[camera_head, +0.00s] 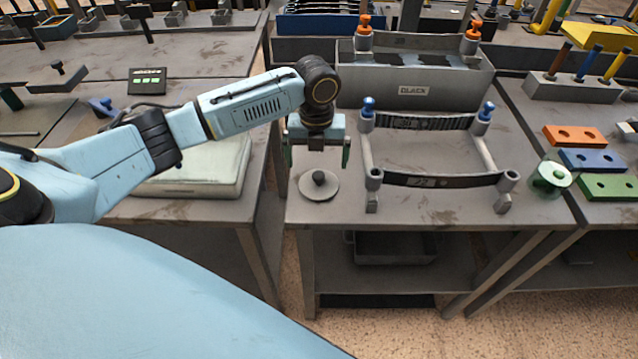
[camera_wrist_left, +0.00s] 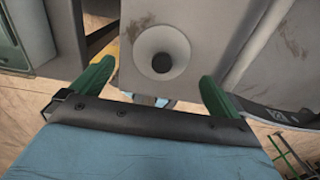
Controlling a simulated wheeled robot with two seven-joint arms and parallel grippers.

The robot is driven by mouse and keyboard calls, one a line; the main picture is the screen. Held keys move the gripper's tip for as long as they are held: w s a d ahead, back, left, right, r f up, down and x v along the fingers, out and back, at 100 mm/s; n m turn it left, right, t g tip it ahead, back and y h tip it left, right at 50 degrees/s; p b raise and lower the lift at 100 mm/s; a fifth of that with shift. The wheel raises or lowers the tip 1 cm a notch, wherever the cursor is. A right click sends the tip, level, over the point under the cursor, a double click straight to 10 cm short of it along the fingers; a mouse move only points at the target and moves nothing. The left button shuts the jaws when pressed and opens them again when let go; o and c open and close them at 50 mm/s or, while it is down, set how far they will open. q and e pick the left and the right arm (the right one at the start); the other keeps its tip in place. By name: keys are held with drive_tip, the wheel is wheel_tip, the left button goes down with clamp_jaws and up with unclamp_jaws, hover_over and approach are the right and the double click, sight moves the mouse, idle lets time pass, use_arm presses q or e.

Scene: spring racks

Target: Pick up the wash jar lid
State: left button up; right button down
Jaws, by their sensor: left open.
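A round grey lid with a dark knob (camera_head: 319,186) lies flat near the front left of the middle table. It also shows in the left wrist view as a grey disc with a dark centre knob (camera_wrist_left: 162,54). My left gripper (camera_head: 318,158) points down just above and behind the lid. Its two green fingers (camera_wrist_left: 158,90) are spread wide, with nothing between them, and the lid appears beyond their tips. My right gripper is out of view.
A pale flat box (camera_head: 195,188) lies on the left table. Coloured blocks (camera_head: 571,136) sit at the right.

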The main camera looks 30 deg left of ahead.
sight(319, 175)
use_arm(q)
drive_tip(key=shift+s+d+f, duration=0.1)
drive_tip(key=shift+d+f, duration=0.05)
drive_tip(key=shift+f, duration=1.35)
drive_tip(key=shift+d+f, duration=0.15)
drive_tip(key=shift+f, duration=1.35)
drive_tip(key=c, duration=0.8)
